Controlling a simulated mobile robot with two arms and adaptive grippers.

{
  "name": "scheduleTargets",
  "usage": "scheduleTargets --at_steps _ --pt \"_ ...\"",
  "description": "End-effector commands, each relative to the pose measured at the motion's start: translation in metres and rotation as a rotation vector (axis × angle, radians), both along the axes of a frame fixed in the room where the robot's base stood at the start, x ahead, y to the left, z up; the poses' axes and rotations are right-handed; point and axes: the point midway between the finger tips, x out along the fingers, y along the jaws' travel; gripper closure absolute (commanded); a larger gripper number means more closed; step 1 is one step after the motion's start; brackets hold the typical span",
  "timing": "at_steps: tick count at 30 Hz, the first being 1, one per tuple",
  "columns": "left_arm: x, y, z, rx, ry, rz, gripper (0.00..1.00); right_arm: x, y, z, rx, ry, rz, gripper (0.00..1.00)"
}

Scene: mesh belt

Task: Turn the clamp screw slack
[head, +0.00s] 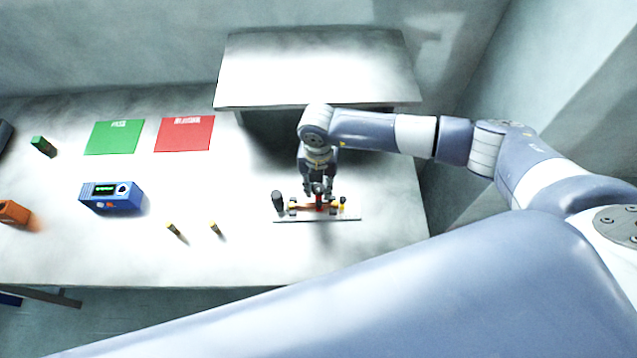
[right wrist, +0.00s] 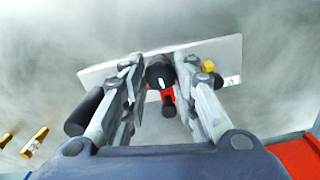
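The clamp fixture sits on a thin pale plate (head: 345,218) at the right of the table. In the right wrist view, a round black knob with a white mark (right wrist: 159,73), apparently the clamp screw's head, stands above a red clamp part (right wrist: 169,97). The red part also shows in the head view (head: 320,202). My right gripper (head: 318,190) reaches down over the fixture. Its fingers (right wrist: 160,68) stand on both sides of the black knob, very close to it; I cannot tell whether they touch it. My left gripper is not in view.
A black cylinder (head: 278,201) stands at the plate's left end. A raised shelf (head: 318,68) stands behind.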

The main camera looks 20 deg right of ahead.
Motion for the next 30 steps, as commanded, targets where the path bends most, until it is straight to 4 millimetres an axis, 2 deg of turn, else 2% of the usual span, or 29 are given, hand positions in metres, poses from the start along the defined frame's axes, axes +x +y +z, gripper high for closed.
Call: scheduleTargets --at_steps 11,30 --pt "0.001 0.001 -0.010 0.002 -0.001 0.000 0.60 0.001 0.000 -0.002 0.001 -0.002 0.067 0.97" --pt "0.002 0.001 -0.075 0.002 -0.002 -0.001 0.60 0.001 0.000 -0.004 0.000 -0.004 0.577 0.97"
